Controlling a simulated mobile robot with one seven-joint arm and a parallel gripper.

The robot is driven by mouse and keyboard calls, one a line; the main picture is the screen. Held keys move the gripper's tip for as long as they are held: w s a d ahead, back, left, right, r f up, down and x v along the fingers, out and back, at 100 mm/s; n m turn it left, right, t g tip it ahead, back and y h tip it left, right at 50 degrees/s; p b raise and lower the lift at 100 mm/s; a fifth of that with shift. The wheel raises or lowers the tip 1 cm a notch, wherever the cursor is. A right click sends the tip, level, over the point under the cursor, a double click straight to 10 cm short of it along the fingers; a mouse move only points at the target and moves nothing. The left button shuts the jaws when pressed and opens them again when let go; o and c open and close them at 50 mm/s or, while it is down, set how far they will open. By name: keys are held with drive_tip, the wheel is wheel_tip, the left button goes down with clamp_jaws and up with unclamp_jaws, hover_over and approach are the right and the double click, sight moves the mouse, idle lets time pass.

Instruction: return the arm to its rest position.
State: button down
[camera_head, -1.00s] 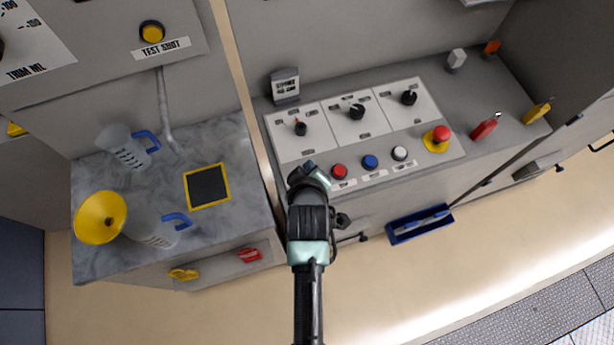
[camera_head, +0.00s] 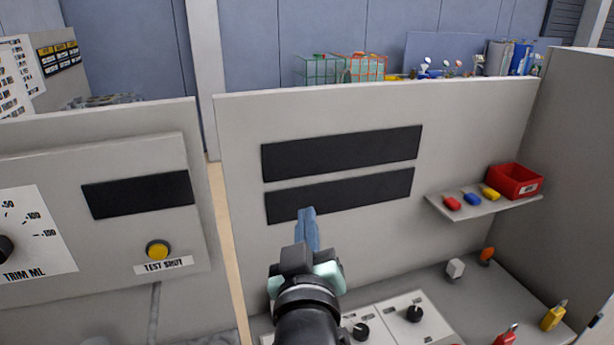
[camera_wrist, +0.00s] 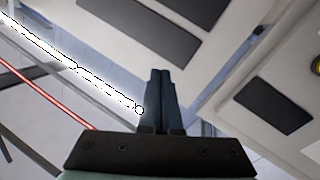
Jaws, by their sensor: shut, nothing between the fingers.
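My gripper (camera_head: 308,224) is raised in front of the upright grey panel (camera_head: 340,120), with its blue fingers pointing up. The fingers are together with nothing between them. In the wrist view my gripper (camera_wrist: 160,75) shows its two dark blue fingers side by side. My arm comes up from the bottom of the head view and hides part of the control console. Whether the fingertips are clear of the panel is hard to judge, but they overlap the lower dark display (camera_head: 340,194) in the picture.
The left panel carries a yellow TEST SHOT button (camera_head: 158,250) and a TRIM ML dial. A shelf (camera_head: 480,205) at right holds a red bin (camera_head: 515,181) and small coloured pieces. Console knobs (camera_head: 414,313) and padlock-like tags (camera_head: 554,316) lie below right.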

drive_tip(key=s+r+m+t+b, duration=0.1)
drive_tip(key=s+r+t, duration=0.3)
drive_tip(key=s+r, duration=0.4)
drive_tip(key=s+r+m+t+b, duration=0.1)
drive_tip(key=s+r+m+t, duration=0.2)
drive_tip(key=r, duration=1.7)
drive_tip(key=s+t, duration=0.2)
drive_tip(key=s, duration=0.3)
drive_tip(key=shift+s+r, duration=0.15)
drive_tip(key=shift+r, duration=0.1)
